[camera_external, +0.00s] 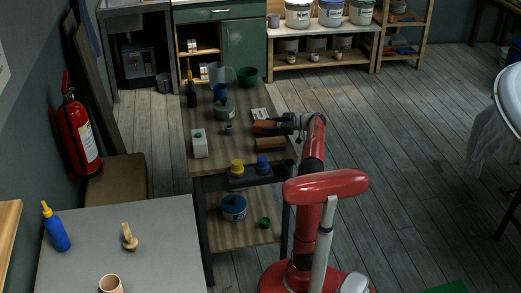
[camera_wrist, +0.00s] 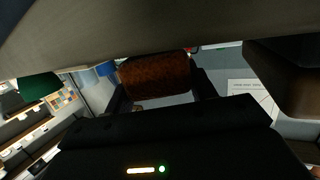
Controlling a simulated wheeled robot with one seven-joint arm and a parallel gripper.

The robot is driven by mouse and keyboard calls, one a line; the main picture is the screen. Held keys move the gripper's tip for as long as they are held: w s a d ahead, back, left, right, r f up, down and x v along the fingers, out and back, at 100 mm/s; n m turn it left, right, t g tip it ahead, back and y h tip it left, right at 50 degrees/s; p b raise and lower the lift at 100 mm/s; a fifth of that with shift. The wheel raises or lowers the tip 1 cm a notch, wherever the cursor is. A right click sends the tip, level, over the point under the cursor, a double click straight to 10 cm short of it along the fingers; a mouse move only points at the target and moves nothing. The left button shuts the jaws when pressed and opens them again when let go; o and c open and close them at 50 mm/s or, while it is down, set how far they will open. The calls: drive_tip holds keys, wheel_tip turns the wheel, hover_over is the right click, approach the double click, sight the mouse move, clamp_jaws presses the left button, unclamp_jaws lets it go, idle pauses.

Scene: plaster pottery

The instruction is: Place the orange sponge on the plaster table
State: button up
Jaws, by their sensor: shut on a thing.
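The orange sponge (camera_external: 264,128) is at my gripper (camera_external: 280,125), above the right side of the wooden-topped bench (camera_external: 212,158). In the wrist view, the sponge (camera_wrist: 155,73) shows as a dark orange-brown block between the two black fingers of my gripper (camera_wrist: 160,92), which is shut on it. I cannot tell from the external view whether the sponge touches the bench top. A grey-topped table (camera_external: 90,250) stands at the front left, away from my gripper. The frames do not label which of the two is the plaster table.
A brown block (camera_external: 270,144) lies just in front of the sponge. A white bottle (camera_external: 199,143), a grey-green tub (camera_external: 224,107) and a green pot (camera_external: 247,75) stand on the bench. A blue bottle (camera_external: 56,228) and a wooden tool (camera_external: 129,237) are on the grey table, with bare room around them.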

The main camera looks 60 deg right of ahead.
drive_tip(key=shift+f, duration=0.55)
drive_tip(key=o, duration=1.1)
drive_tip(key=v, duration=0.8)
drive_tip(key=shift+w, duration=0.1)
